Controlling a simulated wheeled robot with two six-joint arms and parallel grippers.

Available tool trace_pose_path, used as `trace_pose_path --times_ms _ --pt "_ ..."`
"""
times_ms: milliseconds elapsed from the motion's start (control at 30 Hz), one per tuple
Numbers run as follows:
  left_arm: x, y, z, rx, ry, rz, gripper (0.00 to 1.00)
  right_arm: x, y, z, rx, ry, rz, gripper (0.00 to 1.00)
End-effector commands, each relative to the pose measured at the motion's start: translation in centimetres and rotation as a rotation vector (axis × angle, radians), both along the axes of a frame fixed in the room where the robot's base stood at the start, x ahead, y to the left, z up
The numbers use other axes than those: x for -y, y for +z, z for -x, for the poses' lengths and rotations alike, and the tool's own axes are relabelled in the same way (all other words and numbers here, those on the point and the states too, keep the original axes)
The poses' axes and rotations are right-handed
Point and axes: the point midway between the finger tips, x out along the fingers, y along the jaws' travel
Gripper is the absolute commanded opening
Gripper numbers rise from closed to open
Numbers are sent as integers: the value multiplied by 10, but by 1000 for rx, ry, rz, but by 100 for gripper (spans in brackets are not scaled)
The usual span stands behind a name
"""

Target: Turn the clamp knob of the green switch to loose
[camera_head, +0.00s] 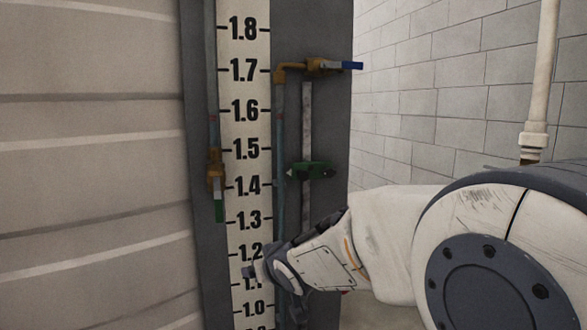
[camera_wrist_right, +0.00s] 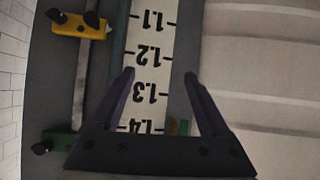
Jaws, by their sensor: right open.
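The green switch (camera_head: 311,170) is clamped on a narrow vertical rail right of the scale in the head view. In the right wrist view, which is upside down, the green switch (camera_wrist_right: 60,139) is at the lower left, with a black clamp knob (camera_wrist_right: 42,147) at its outer end. My right gripper (camera_head: 256,269) is in front of the scale near 1.1 to 1.2, below and left of the switch. In the wrist view the right gripper (camera_wrist_right: 159,78) is open and empty, its fingers apart over the scale. The green switch lies outside the fingers. My left gripper is not in view.
A yellow switch (camera_wrist_right: 78,25) sits on the same rail. A blue-handled brass valve (camera_head: 320,66) is at the top, and a green-handled valve (camera_head: 216,172) is left of the scale (camera_head: 246,130). A ribbed pale wall (camera_head: 90,150) stands at the left. A white pipe (camera_head: 540,80) is at the right.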

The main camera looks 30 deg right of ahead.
Motion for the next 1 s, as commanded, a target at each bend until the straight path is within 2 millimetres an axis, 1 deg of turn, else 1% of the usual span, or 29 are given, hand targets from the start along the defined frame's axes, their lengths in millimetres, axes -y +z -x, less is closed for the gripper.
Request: trace_pose_path --times_ms 33,67,100,200,300,333,400,500,567,633,767,1000 --pt "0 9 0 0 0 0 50 41 28 -9 91 -59 5 80" --pt "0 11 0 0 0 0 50 61 43 -13 146 -80 9 80" --pt "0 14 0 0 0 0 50 85 61 -15 216 -104 15 80" --pt "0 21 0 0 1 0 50 137 101 -10 357 -137 31 80" --pt "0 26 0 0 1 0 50 174 130 3 456 -143 46 80" --pt "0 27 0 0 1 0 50 182 136 7 477 -143 49 80" --pt "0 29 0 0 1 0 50 196 148 15 517 -138 54 80" --pt "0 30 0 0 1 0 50 206 157 23 548 -130 56 80" --pt "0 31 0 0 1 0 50 209 160 24 557 -127 56 80" --pt "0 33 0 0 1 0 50 211 161 19 562 -123 56 80" --pt "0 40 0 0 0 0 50 214 161 0 560 -120 54 80" --pt "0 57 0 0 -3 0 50 225 162 -44 559 -122 53 80"
